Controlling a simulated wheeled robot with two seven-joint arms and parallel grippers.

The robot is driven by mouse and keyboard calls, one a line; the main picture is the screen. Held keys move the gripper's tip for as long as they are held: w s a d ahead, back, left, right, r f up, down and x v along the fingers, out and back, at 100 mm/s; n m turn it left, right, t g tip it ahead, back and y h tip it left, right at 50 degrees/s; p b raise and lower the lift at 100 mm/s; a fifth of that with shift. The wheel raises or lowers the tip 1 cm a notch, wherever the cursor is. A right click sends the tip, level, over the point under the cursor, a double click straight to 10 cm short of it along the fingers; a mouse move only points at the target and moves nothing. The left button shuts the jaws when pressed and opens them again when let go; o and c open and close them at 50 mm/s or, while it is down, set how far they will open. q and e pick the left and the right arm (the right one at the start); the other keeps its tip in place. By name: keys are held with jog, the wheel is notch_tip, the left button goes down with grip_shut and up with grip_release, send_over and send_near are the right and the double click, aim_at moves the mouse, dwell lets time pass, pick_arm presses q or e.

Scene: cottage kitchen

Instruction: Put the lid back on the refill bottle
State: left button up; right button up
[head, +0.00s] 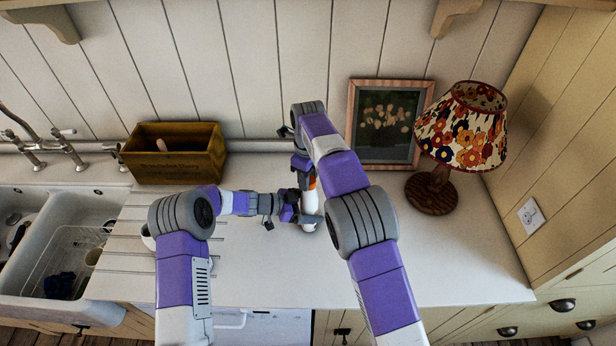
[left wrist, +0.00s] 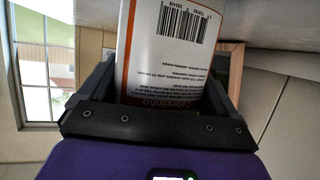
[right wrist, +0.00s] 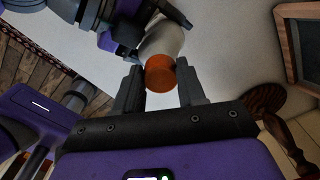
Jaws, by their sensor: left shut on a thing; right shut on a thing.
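The refill bottle (head: 309,204) is white and stands over the counter near the middle of the head view. Its printed label with a barcode (left wrist: 165,50) fills the left wrist view. My left gripper (head: 304,208) is shut around the bottle's body from the left. The orange lid (right wrist: 160,74) is at the bottle's top end in the right wrist view, with the white bottle (right wrist: 163,40) right behind it. My right gripper (right wrist: 160,76) is shut on the lid from above. The join between lid and neck is hidden, so I cannot tell whether the lid is seated.
A wooden box (head: 172,154) stands at the back left, by the sink (head: 95,207). A framed picture (head: 389,124) leans on the wall, and a lamp with a floral shade (head: 461,127) stands to its right. The counter (head: 455,255) is clear at the front right.

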jog(key=m, duration=0.8)
jog(key=shift+w+d, duration=0.1)
jog(key=o, duration=1)
jog(key=shift+r, duration=2.25)
jog(key=shift+c, duration=0.4)
